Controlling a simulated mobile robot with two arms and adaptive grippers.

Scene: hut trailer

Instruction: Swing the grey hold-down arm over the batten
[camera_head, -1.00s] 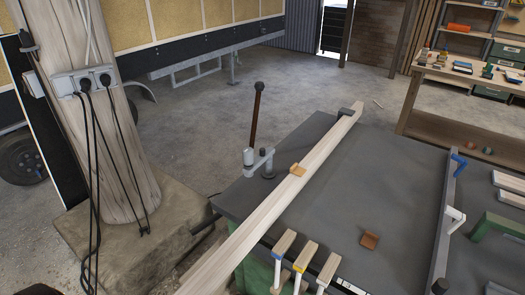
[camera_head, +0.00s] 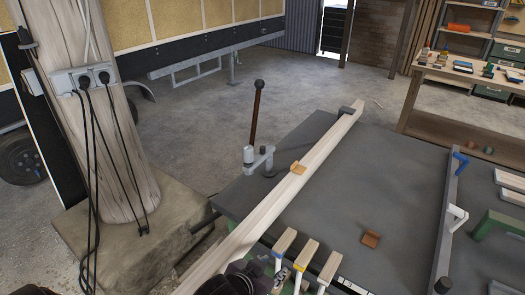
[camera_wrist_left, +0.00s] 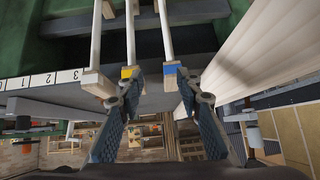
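The grey hold-down arm (camera_head: 259,161) is a short piece at the bench's left edge. It lies to the left of the batten and not over it. A brown rod with a dark ball top (camera_head: 257,112) rises at its outer end. My left gripper (camera_head: 238,280) is at the bottom of the head view, beside the near part of the batten. In the left wrist view its fingers (camera_wrist_left: 159,88) are apart and look empty. My right gripper is not in view.
Several wooden-headed tools (camera_head: 307,255) with coloured bands stand at the bench's near edge, close to my left gripper. A thick post (camera_head: 98,150) with cables stands at left.

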